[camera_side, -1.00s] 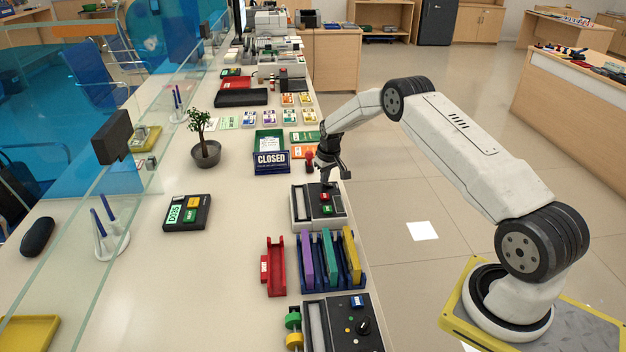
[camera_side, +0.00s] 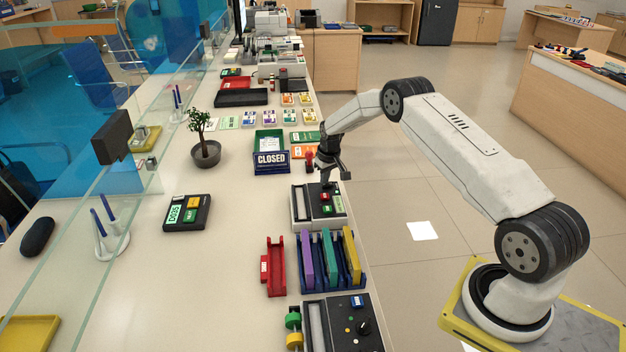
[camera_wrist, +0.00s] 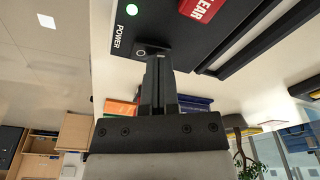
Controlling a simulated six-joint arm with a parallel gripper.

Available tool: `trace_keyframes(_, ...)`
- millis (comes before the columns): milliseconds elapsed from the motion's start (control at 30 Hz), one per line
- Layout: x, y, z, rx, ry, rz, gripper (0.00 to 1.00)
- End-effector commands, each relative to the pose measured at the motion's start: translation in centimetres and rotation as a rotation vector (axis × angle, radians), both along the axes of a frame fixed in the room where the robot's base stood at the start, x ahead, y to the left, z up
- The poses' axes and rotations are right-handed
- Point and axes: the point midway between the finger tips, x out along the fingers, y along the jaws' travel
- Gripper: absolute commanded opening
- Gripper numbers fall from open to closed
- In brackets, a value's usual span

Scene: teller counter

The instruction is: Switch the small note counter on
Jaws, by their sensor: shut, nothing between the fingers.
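The small note counter (camera_side: 301,207) is a pale box with a dark top panel, standing near the counter's right edge in the side view. A rocker-like power switch (camera_wrist: 142,50) shows at my fingertips. My gripper (camera_side: 327,182) is shut and empty, pointing down at the far end of the panel. The fingertips (camera_wrist: 156,55) are at the switch and partly cover it; I cannot tell whether they touch.
A blue rack (camera_side: 305,288) with coloured folders and a red tray (camera_side: 275,265) stand in front of the counter. A CLOSED sign (camera_side: 271,162) stands behind it to the left. A dark keypad box (camera_side: 187,213) lies further left, with clear countertop between.

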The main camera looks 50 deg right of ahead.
Motion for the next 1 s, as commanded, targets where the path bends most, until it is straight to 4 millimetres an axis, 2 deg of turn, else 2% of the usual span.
trace_keyframes(1000, 0.1, 0.0, 5.8, -0.002, -0.003, 0.0, 0.0)
